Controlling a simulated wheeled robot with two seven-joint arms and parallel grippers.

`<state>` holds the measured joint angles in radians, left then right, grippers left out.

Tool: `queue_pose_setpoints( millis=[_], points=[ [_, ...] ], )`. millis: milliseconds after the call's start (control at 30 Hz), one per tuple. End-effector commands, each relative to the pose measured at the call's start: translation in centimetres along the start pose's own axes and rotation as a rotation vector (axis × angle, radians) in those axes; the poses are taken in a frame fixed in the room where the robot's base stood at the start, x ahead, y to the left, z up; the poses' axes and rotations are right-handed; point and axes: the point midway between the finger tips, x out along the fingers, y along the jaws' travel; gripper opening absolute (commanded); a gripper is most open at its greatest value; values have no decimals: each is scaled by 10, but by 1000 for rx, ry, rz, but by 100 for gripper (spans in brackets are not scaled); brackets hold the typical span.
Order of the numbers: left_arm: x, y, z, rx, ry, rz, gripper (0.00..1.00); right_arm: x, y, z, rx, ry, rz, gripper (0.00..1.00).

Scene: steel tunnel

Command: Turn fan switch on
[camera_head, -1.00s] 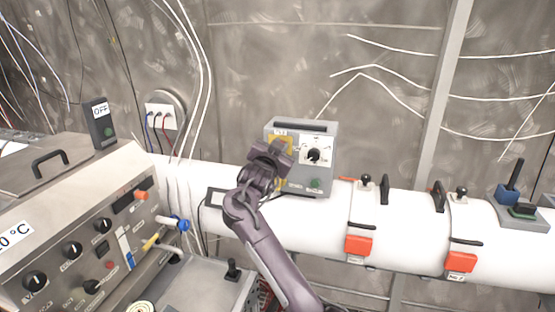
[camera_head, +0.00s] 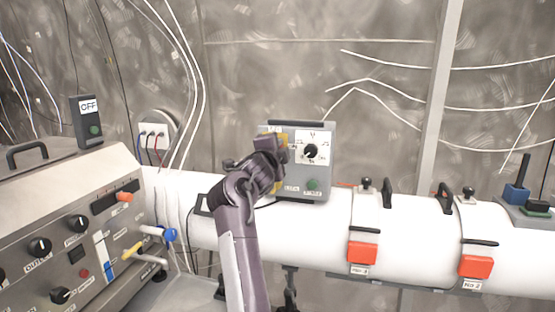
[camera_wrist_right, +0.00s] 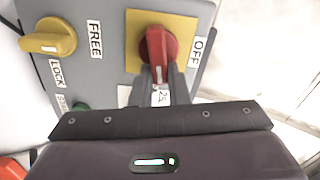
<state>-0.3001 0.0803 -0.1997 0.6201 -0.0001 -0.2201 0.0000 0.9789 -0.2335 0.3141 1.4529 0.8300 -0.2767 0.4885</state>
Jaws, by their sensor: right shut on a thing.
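A grey control box (camera_head: 322,185) stands on the white pipe. Its left part has a yellow plate, mostly hidden by my right gripper (camera_head: 274,158) in the head view. In the right wrist view, a red rotary switch (camera_wrist_right: 160,47) sits on that yellow plate (camera_wrist_right: 134,60), with an OFF label (camera_wrist_right: 199,50) to its right. My right gripper (camera_wrist_right: 162,82) is shut on the lower part of the red switch. A small label between the fingers is partly covered. My left gripper is not in view.
Beside the switch is a yellow knob (camera_wrist_right: 50,40) with FREE and LOCK labels. The box also has a black dial (camera_head: 312,151) and a green button (camera_head: 313,184). A grey console (camera_head: 70,220) stands at left.

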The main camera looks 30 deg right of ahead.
Motion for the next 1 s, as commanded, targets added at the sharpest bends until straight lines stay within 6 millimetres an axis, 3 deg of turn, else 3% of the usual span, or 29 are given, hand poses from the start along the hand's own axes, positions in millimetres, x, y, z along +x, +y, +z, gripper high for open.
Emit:
queue_pose_setpoints(
  millis=[33,300,1000],
  points=[
    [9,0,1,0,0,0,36,0,7,2,35,-2,5,0],
    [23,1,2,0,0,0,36,0,8,2,175,-2,6,0],
    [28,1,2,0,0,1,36,0,9,2,238,0,9,0]
  ],
)
